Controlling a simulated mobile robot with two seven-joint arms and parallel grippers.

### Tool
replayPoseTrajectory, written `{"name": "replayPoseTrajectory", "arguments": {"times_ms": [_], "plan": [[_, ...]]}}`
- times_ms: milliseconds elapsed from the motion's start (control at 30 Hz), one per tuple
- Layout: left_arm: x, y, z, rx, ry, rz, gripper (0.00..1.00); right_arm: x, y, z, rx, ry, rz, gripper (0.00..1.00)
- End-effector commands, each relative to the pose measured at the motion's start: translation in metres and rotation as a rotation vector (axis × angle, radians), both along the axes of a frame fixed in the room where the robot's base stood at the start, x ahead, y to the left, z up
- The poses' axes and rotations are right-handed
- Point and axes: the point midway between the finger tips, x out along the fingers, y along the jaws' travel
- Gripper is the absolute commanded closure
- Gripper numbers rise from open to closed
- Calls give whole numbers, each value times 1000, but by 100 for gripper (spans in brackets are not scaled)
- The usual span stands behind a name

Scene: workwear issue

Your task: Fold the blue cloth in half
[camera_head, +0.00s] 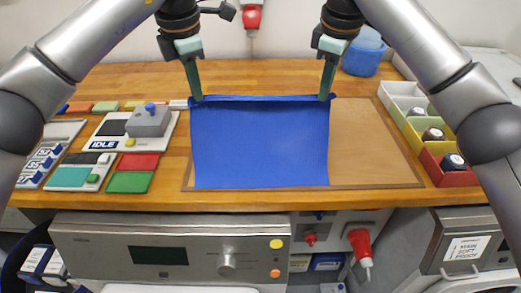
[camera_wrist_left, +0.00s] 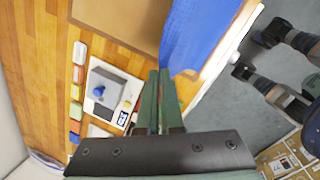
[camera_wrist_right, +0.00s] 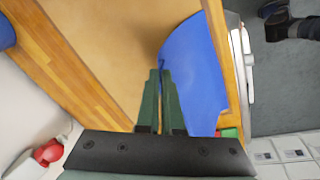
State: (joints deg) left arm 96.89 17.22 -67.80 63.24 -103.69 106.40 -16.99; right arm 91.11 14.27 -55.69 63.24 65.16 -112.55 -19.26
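The blue cloth (camera_head: 260,145) lies spread on the brown mat (camera_head: 375,150), covering its left and middle part. Its far edge is slightly raised and runs between my two grippers. My left gripper (camera_head: 197,98) is shut on the far left corner of the cloth; the cloth (camera_wrist_left: 190,35) meets its fingertips (camera_wrist_left: 160,72) in the left wrist view. My right gripper (camera_head: 325,96) is shut on the far right corner; the cloth (camera_wrist_right: 190,70) reaches its fingertips (camera_wrist_right: 161,70) in the right wrist view. The bit of cloth between the fingers is mostly hidden.
On the left stand a grey device on a panel marked IDLE (camera_head: 150,120) and several coloured pads (camera_head: 130,182). On the right is a row of open bins (camera_head: 450,177) holding dark round items. A blue tub (camera_head: 362,60) stands at the back. The mat's right part is bare.

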Motion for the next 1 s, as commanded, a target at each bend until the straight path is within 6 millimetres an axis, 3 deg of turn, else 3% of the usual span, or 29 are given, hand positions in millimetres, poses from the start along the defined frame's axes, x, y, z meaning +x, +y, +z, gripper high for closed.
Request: {"name": "replayPoseTrajectory", "arguments": {"times_ms": [567, 733, 1000], "plan": [[5, 2, -4, 3, 0, 4, 100, 5, -1, -4, -3, 1, -3, 100], [11, 2, -23, 4, 2, 5, 100, 11, -1, -23, -3, 2, -5, 100], [40, 1, -50, 4, 1, 7, 100, 40, -1, -50, -2, 3, -5, 100]]}}
